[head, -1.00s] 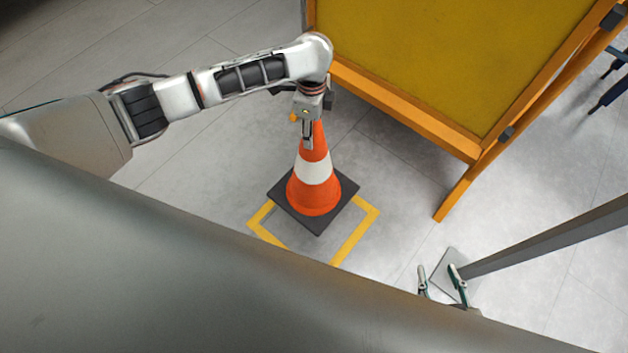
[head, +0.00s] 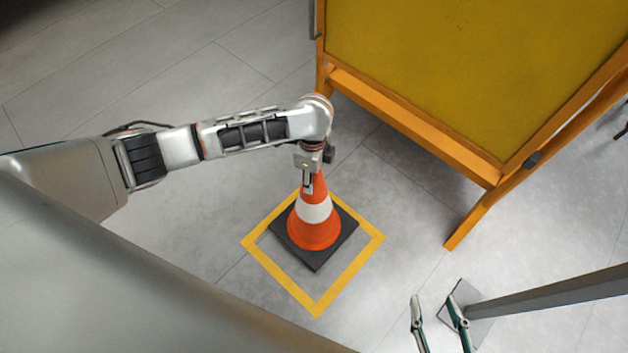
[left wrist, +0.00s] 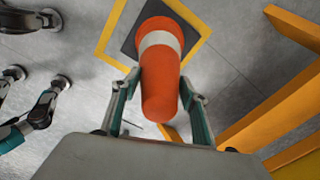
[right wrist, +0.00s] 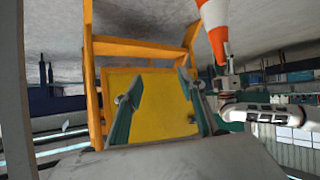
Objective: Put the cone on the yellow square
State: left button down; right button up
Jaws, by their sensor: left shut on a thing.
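The orange-and-white cone (head: 314,235) stands upright on its black square base in the head view. My left gripper (head: 308,183) is shut on the cone's upper part; in the left wrist view its fingers flank the cone (left wrist: 160,90). The yellow square (head: 280,278) is an outline on the floor. The cone's base appears within it, closer to its far corner, with wider bare floor at the near side. I cannot tell whether the base touches the floor. My right gripper (head: 434,302) is open and empty, right of the square.
A yellow board in an orange wooden frame (head: 415,125) stands behind and right of the square, one leg reaching toward it. A grey post (head: 550,292) with a flat plate is near my right gripper. The floor left of the square is clear.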

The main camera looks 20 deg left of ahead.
aim_at(314, 203)
pick_arm(q)
jog(key=f+b, duration=0.1)
jog(key=f, duration=0.2)
jog(key=shift+s+f, duration=0.2)
jog(key=shift+w, duration=0.25)
jog(key=c, duration=1.6)
grip_release()
jog(key=shift+f, duration=0.15)
jog(key=o, duration=0.5)
pick_arm(e)
jog(key=shift+w+a+r+m+y, duration=0.15)
jog(key=shift+a+r+m+y, duration=0.2)
jog(key=shift+a, duration=0.25)
